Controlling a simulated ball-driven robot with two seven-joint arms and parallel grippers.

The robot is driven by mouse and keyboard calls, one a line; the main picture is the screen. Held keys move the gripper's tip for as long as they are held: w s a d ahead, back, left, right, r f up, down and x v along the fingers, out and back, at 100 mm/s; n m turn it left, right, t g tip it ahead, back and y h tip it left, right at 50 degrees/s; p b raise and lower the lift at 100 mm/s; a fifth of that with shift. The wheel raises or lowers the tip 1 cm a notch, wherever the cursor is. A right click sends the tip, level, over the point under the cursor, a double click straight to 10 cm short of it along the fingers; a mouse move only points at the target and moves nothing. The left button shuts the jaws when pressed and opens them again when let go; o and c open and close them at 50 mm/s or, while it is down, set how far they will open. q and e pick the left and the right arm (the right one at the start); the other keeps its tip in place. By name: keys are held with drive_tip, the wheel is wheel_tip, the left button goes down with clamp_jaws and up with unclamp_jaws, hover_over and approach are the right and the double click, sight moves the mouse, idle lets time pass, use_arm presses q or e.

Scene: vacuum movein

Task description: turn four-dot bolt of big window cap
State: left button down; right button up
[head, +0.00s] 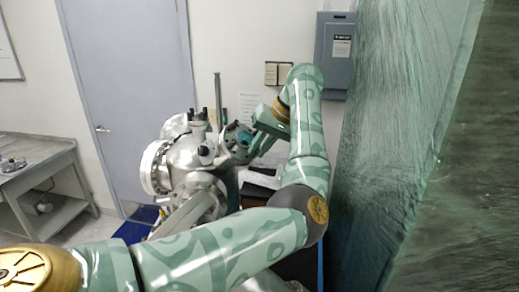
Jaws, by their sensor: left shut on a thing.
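A silvery metal vacuum chamber (190,155) with several flanged ports stands left of centre. On its right side is a flanged port with a dark blue-teal round part (238,133), which looks like the big window cap. My left gripper (249,139) is at the right edge of this cap, reaching in from the right. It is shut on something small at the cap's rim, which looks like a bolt. The fingers hide most of it, and dot marks are too small to make out. My right gripper is out of view.
A grey workbench (30,155) stands at the left by a grey door (130,85). A grey electrical box (336,50) and a switch plate (278,74) are on the back wall. A dark surface with papers (262,172) lies below my left gripper.

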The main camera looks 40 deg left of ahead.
use_arm(q)
drive_tip(key=m, duration=0.2)
drive_tip(key=m+g+y+b, duration=0.1)
drive_tip(key=m, duration=0.2)
drive_tip(key=shift+d+f+y, duration=0.1)
drive_tip(key=shift+f+y, duration=0.05)
drive_tip(key=shift+y, duration=0.15)
drive_tip(key=shift+m+y+b, duration=0.6)
drive_tip(key=shift+m+b, duration=0.45)
drive_tip(key=shift+m, duration=1.15)
drive_tip(key=c, duration=1.4)
unclamp_jaws()
drive_tip(key=shift+d, duration=0.1)
drive_tip(key=shift+c, duration=0.2)
drive_tip(key=shift+r, duration=0.25)
